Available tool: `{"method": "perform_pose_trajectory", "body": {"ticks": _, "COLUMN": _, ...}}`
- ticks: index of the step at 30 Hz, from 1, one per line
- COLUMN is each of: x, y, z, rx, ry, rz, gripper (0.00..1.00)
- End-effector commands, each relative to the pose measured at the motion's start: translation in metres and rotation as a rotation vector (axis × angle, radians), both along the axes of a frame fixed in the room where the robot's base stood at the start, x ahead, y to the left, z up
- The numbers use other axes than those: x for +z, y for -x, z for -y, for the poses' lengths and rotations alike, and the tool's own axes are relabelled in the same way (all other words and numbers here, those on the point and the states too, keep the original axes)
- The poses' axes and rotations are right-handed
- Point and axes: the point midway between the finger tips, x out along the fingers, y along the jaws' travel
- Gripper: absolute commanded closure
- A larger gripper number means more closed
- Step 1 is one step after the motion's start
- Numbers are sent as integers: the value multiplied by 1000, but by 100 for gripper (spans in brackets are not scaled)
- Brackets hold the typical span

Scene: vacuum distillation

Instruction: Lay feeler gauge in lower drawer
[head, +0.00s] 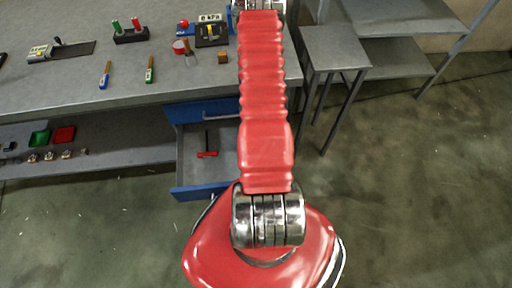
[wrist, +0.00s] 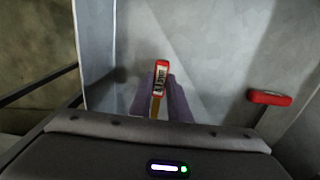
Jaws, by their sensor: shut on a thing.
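In the wrist view my gripper (wrist: 160,82) is shut on a narrow red piece with a printed label and a yellowish lower part, which appears to be the feeler gauge (wrist: 160,68). It is held upright in the picture, above a grey surface that looks like the drawer floor. The lower drawer (head: 196,192) is pulled open under the bench, with a blue front. A red-handled tool (head: 207,154) lies in it; its red handle also shows at the right in the wrist view (wrist: 268,97). In the head view my arm hides the gripper and the gauge.
The upper blue drawer (head: 200,111) looks shut above the open one. A small grey table (head: 335,48) stands right of the bench.

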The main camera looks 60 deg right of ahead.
Motion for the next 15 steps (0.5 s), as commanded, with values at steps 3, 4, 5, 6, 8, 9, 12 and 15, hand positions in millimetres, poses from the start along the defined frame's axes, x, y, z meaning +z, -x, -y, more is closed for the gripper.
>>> {"method": "perform_pose_trajectory", "body": {"ticks": 3, "x": -3, "y": 0, "z": 0, "rx": 0, "ry": 0, "rz": 0, "gripper": 100}}
{"method": "perform_pose_trajectory", "body": {"ticks": 4, "x": -3, "y": 0, "z": 0, "rx": 0, "ry": 0, "rz": 0, "gripper": 100}}
{"method": "perform_pose_trajectory", "body": {"ticks": 5, "x": -3, "y": 0, "z": 0, "rx": 0, "ry": 0, "rz": 0, "gripper": 100}}
{"method": "perform_pose_trajectory", "body": {"ticks": 6, "x": -2, "y": 0, "z": 0, "rx": 0, "ry": 0, "rz": 0, "gripper": 100}}
{"method": "perform_pose_trajectory", "body": {"ticks": 8, "x": -2, "y": 0, "z": 0, "rx": 0, "ry": 0, "rz": 0, "gripper": 100}}
{"method": "perform_pose_trajectory", "body": {"ticks": 9, "x": -2, "y": 0, "z": 0, "rx": 0, "ry": 0, "rz": 0, "gripper": 100}}
{"method": "perform_pose_trajectory", "body": {"ticks": 12, "x": -4, "y": 0, "z": 0, "rx": 0, "ry": 0, "rz": 0, "gripper": 83}}
{"method": "perform_pose_trajectory", "body": {"ticks": 15, "x": -4, "y": 0, "z": 0, "rx": 0, "ry": 0, "rz": 0, "gripper": 76}}
